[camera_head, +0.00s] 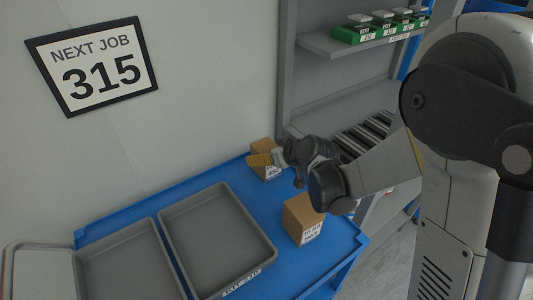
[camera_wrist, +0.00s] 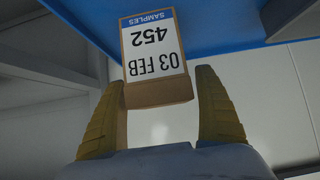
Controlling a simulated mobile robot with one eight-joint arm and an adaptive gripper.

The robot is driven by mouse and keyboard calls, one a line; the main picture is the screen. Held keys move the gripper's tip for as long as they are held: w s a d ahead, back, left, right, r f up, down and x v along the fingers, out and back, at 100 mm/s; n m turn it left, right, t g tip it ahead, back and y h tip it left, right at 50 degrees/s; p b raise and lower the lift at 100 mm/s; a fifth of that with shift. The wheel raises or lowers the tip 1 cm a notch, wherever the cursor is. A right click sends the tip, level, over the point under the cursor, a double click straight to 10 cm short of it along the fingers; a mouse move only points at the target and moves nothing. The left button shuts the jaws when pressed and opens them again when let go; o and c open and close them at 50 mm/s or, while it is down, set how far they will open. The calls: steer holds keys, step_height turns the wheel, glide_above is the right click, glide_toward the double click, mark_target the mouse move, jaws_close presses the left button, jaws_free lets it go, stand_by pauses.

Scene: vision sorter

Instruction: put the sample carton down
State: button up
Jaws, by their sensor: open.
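The sample carton (camera_head: 262,145) is a small brown box at the back of the blue table, near the wall. In the wrist view the carton (camera_wrist: 153,50) shows a white label with a blue band, reading SAMPLES, 452 and 03 FEB upside down. My gripper (camera_head: 262,160) reaches in from the right, its yellow fingers beside the carton in the head view. In the wrist view my gripper (camera_wrist: 161,85) is open, one finger on each side of the carton's near end. A gap shows at the right finger; contact at the left finger is unclear. The fingers partly hide the carton in the head view.
A second brown carton (camera_head: 302,218) stands in front, below my arm. Grey trays (camera_head: 268,238) (camera_head: 85,262) lie on the blue table (camera_head: 240,178) to the left. A shelf (camera_head: 345,45) holds green boxes; rollers (camera_head: 362,137) lie below it. A sign reads NEXT JOB 315 (camera_head: 95,68).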

steer(key=s+d+r+m+h+p, duration=0.1)
steer(key=s+d+r+m+h, duration=0.1)
steer(key=s+d+r, duration=0.3)
steer(key=s+d+r+m+g+h+p, duration=0.1)
steer(key=s+d+r, duration=0.3)
steer(key=s, duration=0.9)
steer(key=s+d+r+m+h+p, duration=0.2)
steer(key=s+d+r, duration=0.3)
steer(key=s+d, duration=0.4)
steer(key=shift+s+d+r+m+g+h, duration=0.15)
steer(key=shift+r+m+g+h, duration=0.25)
steer(key=shift+m, duration=0.5)
